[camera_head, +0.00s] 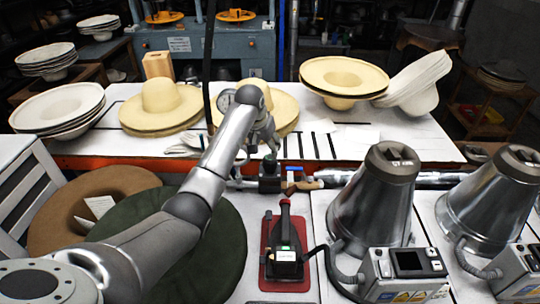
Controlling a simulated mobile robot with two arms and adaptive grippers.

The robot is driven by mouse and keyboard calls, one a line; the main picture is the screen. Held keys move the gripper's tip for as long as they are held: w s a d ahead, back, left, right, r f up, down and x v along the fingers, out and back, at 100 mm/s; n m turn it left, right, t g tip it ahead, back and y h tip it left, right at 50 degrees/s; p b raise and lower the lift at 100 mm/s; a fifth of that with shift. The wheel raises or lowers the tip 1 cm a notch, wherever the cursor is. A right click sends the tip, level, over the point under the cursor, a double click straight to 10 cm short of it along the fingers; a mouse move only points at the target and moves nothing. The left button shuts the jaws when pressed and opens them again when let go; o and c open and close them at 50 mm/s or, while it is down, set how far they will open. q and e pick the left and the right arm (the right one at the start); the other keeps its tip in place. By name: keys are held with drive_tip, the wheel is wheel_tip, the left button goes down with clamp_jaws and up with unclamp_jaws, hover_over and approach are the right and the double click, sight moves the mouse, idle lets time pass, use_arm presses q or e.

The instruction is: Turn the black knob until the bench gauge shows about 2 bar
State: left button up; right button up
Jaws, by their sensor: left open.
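My left gripper (260,142) is open, with its fingers pointing down at the front edge of the white bench. Just below its fingertips is a small black regulator body (269,183) with a dark, knob-like top (270,162). The fingers look close to this top, but I cannot tell whether they touch it. No reading can be made out. My right gripper is not in view.
Straw hats (160,103) and pale hat stacks (60,106) stand on the bench. A blue-handled valve (294,173) and pipe (345,178) are right of the regulator. In front are an iron on a red mat (266,238), metal cones (372,208) and large felt hats (215,235).

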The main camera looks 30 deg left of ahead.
sight(269, 158)
use_arm(q)
drive_tip(key=x, duration=0.4)
drive_tip(key=shift+s+p, duration=0.2)
drive_tip(key=shift+p, duration=0.1)
drive_tip(key=x, duration=0.4)
drive_tip(key=shift+w, duration=0.1)
drive_tip(key=shift+w+f, duration=0.2)
drive_tip(key=shift+f, duration=0.25)
drive_tip(key=shift+w+f, duration=0.15)
drive_tip(key=shift+f, duration=0.1)
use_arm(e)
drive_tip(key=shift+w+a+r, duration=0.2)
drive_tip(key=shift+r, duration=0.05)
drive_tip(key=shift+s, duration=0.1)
use_arm(q)
drive_tip(key=shift+c, duration=0.8)
drive_tip(key=c, duration=0.5)
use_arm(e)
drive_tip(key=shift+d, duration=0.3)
use_arm(q)
drive_tip(key=shift+r+n, duration=0.1)
drive_tip(key=shift+n, duration=0.2)
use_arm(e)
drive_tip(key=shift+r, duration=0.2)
